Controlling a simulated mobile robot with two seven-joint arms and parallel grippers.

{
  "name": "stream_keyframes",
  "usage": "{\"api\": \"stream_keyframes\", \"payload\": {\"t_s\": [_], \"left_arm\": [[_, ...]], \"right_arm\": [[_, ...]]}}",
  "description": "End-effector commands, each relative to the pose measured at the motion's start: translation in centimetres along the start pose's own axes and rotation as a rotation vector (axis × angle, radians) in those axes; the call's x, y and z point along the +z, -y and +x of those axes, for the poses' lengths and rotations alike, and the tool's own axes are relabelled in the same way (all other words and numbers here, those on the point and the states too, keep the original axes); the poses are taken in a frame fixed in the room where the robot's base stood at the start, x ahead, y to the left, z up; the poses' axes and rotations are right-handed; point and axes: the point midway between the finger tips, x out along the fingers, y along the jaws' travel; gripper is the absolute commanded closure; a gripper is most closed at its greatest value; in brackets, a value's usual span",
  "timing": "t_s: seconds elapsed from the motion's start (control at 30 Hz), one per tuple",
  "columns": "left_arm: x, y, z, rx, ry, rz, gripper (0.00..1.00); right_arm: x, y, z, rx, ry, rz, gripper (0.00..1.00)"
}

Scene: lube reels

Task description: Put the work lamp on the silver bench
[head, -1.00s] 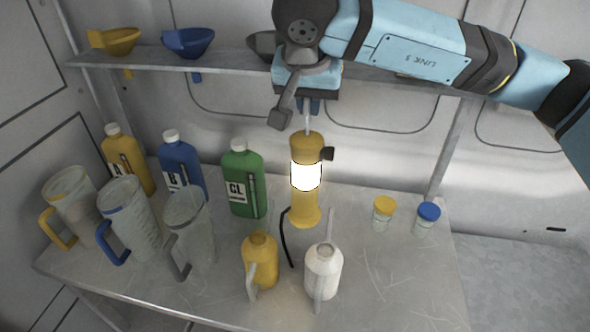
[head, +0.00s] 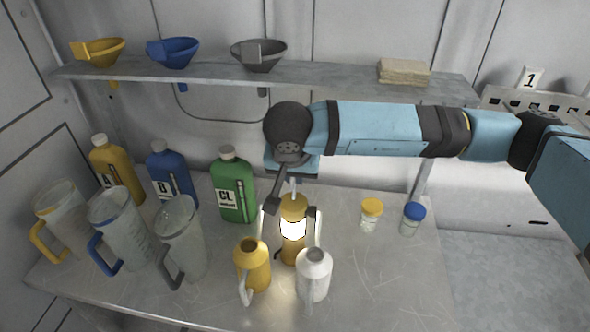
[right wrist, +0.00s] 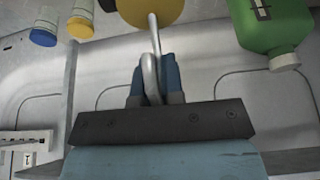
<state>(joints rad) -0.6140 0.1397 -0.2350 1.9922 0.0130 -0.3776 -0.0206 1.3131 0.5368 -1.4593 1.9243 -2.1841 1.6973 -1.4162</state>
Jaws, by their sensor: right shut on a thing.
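The work lamp (head: 292,250) is a yellow lantern with a lit white band. It is upright over the silver bench (head: 385,290), behind the yellow and white oil cans. Its base is partly hidden by them, so I cannot tell whether it touches the bench. My right gripper (right wrist: 155,85) is shut on the lamp's thin metal hook (right wrist: 152,62); in the head view the arm comes from the right and the hand is above the lamp. The lamp's yellow top (right wrist: 150,8) shows at the wrist view's upper edge. My left gripper is not in view.
The yellow can (head: 252,268) and white can (head: 313,278) stand close in front. A green bottle (head: 234,190) is to the left, with jugs (head: 122,232) beyond. Small yellow-lidded (head: 371,215) and blue-lidded (head: 412,220) jars stand right. A shelf (head: 330,76) crosses behind.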

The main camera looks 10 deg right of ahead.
Motion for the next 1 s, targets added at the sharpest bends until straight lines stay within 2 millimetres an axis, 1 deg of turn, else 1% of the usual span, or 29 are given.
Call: {"api": "stream_keyframes", "payload": {"t_s": [0.13, 0.3, 0.33, 0.43, 0.67, 0.83, 0.93, 1.0], "left_arm": [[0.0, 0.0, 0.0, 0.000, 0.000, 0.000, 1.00], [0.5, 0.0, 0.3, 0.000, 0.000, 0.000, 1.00], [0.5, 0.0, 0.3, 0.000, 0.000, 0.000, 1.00], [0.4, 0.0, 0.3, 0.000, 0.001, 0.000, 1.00], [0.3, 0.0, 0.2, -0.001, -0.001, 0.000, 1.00], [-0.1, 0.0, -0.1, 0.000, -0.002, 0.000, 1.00], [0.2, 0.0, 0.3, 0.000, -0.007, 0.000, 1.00], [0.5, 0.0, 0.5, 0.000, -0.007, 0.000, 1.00]], "right_arm": [[-0.1, 0.0, -0.1, -0.002, -0.002, 0.001, 1.00], [0.1, 0.0, 0.2, -0.002, -0.003, 0.001, 1.00], [0.1, 0.0, 0.3, -0.001, -0.001, 0.000, 0.89], [0.1, 0.0, 0.2, 0.000, -0.001, 0.000, 0.66], [0.1, 0.0, 0.2, 0.000, -0.001, 0.000, 0.66], [-0.1, 0.0, -0.4, -0.002, -0.001, 0.000, 0.66], [0.0, 0.1, -1.9, -0.005, -0.004, -0.001, 0.66], [0.0, 0.1, -3.3, -0.005, -0.005, -0.002, 0.66]]}}
